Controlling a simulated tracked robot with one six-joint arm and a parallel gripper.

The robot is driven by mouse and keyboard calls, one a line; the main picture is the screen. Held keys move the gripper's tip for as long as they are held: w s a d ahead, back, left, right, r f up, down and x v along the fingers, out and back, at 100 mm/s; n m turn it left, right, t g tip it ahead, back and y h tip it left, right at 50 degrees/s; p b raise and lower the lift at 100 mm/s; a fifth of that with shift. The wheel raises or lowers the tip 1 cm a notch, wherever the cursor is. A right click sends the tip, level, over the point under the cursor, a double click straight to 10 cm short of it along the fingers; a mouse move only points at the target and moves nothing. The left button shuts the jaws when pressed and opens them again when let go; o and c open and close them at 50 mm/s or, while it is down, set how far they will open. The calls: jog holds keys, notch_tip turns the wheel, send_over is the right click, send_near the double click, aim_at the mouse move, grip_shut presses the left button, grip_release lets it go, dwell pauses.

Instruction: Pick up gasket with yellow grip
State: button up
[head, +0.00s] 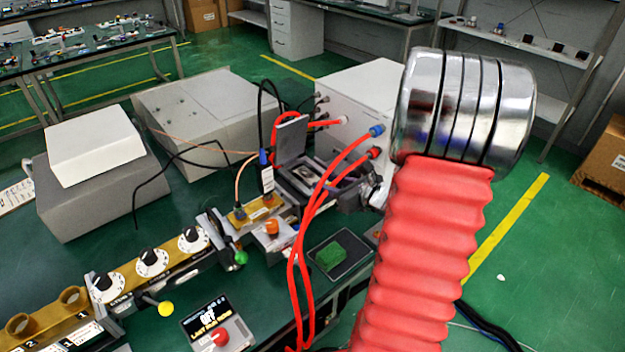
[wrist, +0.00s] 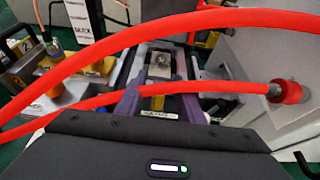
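A yellow ball grip (head: 166,308) on a short pale rod shows in the head view, beside the front of the brass-coloured waveguide rail. The gasket part at the rod's inner end is too small to make out. My gripper (head: 298,185) is well to the right of and behind the yellow grip, near the rail's far end. In the wrist view my gripper (wrist: 160,70) has its two fingers apart, with no yellow grip between them. Red cables cross in front of it and hide part of it. The yellow grip is not seen in the wrist view.
A green ball grip (head: 240,257) sticks out farther along the rail. A red-knobbed box (head: 206,325) stands in front of the yellow grip. A black tray (head: 352,262) holds a green block. Looping red cables (head: 301,240) hang between my gripper and the table front.

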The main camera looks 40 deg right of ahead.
dwell(0.4)
grip_shut()
